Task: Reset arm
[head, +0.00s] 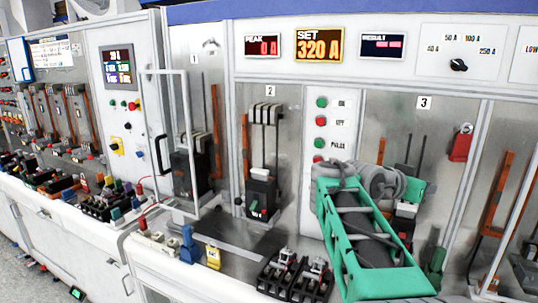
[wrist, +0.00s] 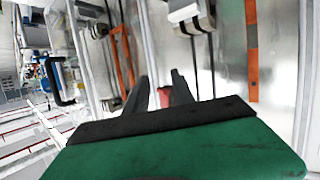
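My green and grey arm (head: 365,235) reaches up from the lower right in the head view, in front of the panel between bays 2 and 3. Its gripper end cannot be made out there. In the wrist view my gripper (wrist: 162,80) shows two dark fingers standing apart, above a dark bar and green body. A small red thing (wrist: 164,97) shows between the fingers; I cannot tell whether it touches them. A black breaker (head: 262,190) stands in bay 2. Another breaker, in bay 3 (head: 405,210), is partly hidden by my arm.
Green and red push buttons (head: 321,121) line the panel right of bay 2. A display (head: 319,45) reads SET 320 A. Loose breakers (head: 295,275), a blue part (head: 188,245) and a yellow part (head: 213,257) crowd the bench. An open door frame (head: 168,140) stands at bay 1.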

